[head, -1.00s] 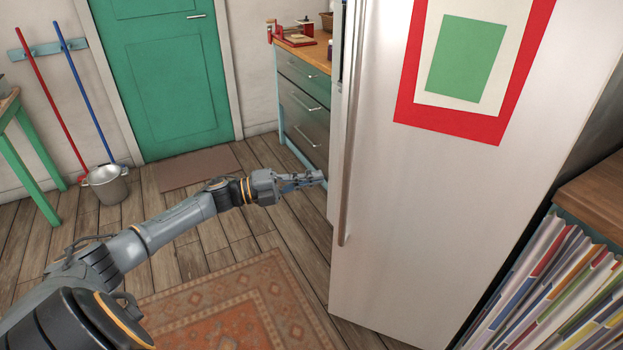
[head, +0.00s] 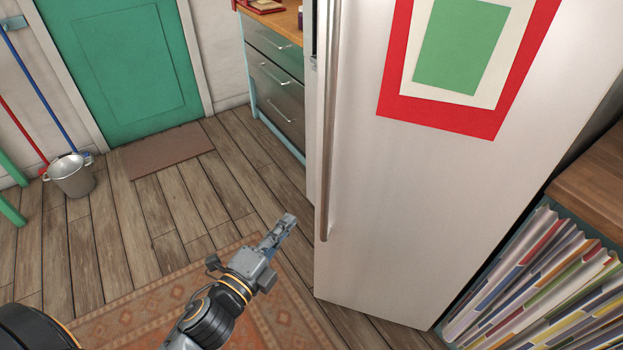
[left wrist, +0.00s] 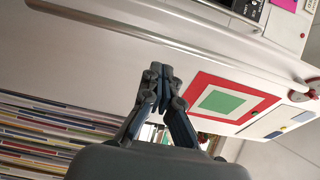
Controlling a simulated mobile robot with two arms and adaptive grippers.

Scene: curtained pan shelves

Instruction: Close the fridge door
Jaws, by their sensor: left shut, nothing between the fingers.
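The white fridge door (head: 420,220) fills the right of the head view, with a long vertical metal handle (head: 327,130) near its left edge. I cannot tell whether the door is fully shut or slightly ajar. My left gripper (head: 285,226) is shut and empty, apart from the door, just left of its lower left edge and the handle's lower end. In the left wrist view, the closed fingers (left wrist: 158,74) show against the white door (left wrist: 110,65), with the handle (left wrist: 160,40) crossing above them. My right gripper is out of view.
A red-framed green picture (head: 462,50) is on the door. A shelf of upright folders (head: 535,280) stands at the right. Drawers (head: 275,85) under a wooden counter stand behind the fridge's left edge. A metal bucket (head: 70,176) is far left.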

